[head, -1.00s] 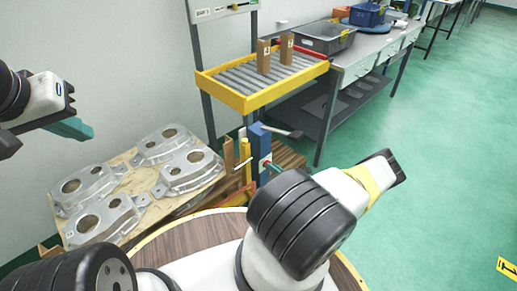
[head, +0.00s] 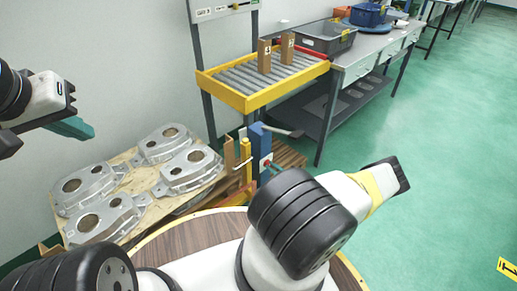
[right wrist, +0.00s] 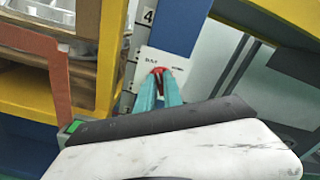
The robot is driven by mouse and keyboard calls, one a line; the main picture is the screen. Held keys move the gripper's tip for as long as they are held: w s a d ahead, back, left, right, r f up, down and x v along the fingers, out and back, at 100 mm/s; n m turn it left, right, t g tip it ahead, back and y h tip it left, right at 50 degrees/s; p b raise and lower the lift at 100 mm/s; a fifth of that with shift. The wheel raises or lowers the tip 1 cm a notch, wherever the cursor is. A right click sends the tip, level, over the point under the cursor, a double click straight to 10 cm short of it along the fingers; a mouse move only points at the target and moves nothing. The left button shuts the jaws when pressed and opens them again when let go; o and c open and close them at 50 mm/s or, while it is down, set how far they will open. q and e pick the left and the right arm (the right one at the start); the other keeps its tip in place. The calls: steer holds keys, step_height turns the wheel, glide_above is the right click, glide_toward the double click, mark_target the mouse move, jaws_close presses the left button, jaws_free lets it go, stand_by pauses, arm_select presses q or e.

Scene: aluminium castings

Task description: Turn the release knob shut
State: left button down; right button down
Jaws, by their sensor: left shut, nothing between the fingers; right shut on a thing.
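The red release knob (right wrist: 160,71) sits on a white plate (right wrist: 148,60) on the blue post. In the right wrist view the teal fingers of my right gripper (right wrist: 158,80) are shut on the knob, hiding most of it. In the head view the knob (head: 267,163) is a small red spot on the blue post (head: 262,143), with my right arm in front of the area below it. I cannot read the knob's exact angle. My left gripper (head: 78,128) is shut and empty above the castings, far left of the knob.
Several aluminium castings (head: 190,166) lie on a wooden pallet board (head: 130,220). A yellow-framed roller tray (head: 245,103) with two brown blocks stands behind the post. A grey workbench (head: 365,50) holds bins.

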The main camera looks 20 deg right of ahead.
steer(key=shift+s+f+n, duration=0.1)
steer(key=shift+n, duration=1.3)
steer(key=c, duration=1.5)
jaws_free()
steer(key=v, duration=0.7)
steer(key=shift+s+d, duration=0.1)
steer(key=shift+s, duration=0.25)
